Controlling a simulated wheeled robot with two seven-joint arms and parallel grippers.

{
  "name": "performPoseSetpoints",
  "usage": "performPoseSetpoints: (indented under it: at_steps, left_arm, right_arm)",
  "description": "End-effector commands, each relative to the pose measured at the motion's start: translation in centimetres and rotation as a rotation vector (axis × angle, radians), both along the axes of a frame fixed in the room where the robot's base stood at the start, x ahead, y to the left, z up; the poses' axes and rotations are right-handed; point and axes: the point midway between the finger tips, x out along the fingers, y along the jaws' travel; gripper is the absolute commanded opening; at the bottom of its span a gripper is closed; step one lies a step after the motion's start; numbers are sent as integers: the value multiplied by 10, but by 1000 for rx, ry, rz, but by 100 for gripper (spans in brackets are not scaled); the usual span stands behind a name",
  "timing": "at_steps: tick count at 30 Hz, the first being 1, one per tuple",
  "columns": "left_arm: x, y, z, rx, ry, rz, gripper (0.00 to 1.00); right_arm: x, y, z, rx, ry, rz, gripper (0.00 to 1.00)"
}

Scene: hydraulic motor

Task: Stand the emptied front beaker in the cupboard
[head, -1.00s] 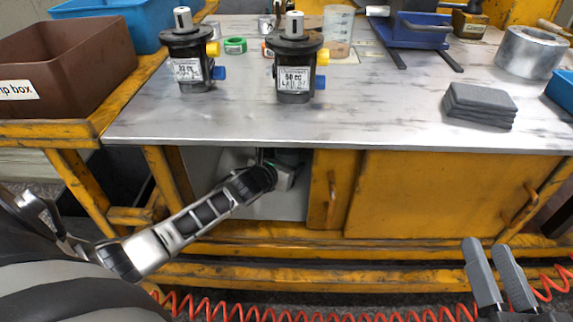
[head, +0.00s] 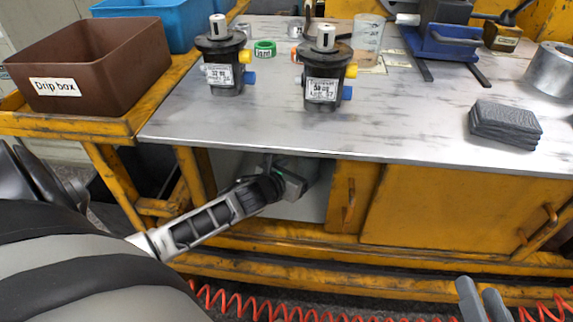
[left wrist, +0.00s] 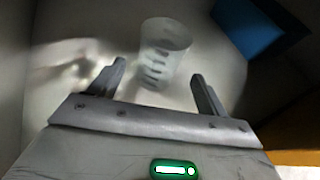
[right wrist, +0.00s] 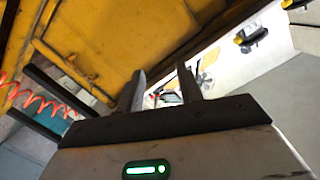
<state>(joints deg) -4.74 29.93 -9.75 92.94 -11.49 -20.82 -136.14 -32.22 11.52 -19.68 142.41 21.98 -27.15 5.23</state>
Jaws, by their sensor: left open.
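The clear beaker (left wrist: 165,52) with dark markings is inside the pale cupboard (head: 313,205) in the left wrist view; it looks upright on the floor. My left gripper (left wrist: 158,72) is open, its two fingers on either side of the view, with the beaker beyond and between them, apparently not gripped. In the head view the left gripper's body (head: 291,184) is at the cupboard opening below the tabletop, and the beaker is hidden there. My right gripper (right wrist: 161,72) is open and empty; it also shows at the lower right of the head view (head: 482,296).
Another clear beaker (head: 368,36) stands at the back of the metal table (head: 400,125). Two black motors (head: 323,75) stand near its front left. Yellow doors (head: 450,210) flank the opening on the right. A blue object (left wrist: 262,30) is in the left wrist view.

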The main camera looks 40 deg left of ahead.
Motion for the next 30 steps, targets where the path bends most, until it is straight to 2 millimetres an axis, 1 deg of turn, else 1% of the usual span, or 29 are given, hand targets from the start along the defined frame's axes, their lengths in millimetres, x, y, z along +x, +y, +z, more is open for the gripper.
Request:
performPoseSetpoints:
  at_steps: [1,3,6,10,15,30]
  left_arm:
    - [-12,-1,8,2,3,-1,77]
    - [-25,-2,13,2,2,-1,77]
    - [-39,-2,19,1,1,1,77]
    - [-51,-3,22,1,1,1,77]
    - [-56,-4,24,0,-1,1,77]
    - [-55,-4,24,-8,-2,3,77]
  right_arm:
    - [0,-1,3,-27,6,-2,36]
    - [0,-2,1,-58,8,-6,36]
    - [0,-4,-2,-91,14,-8,36]
    - [-1,-5,-5,-119,15,-10,36]
    - [-1,-6,-7,-131,16,-11,36]
    - [0,-6,-6,-132,14,-11,36]
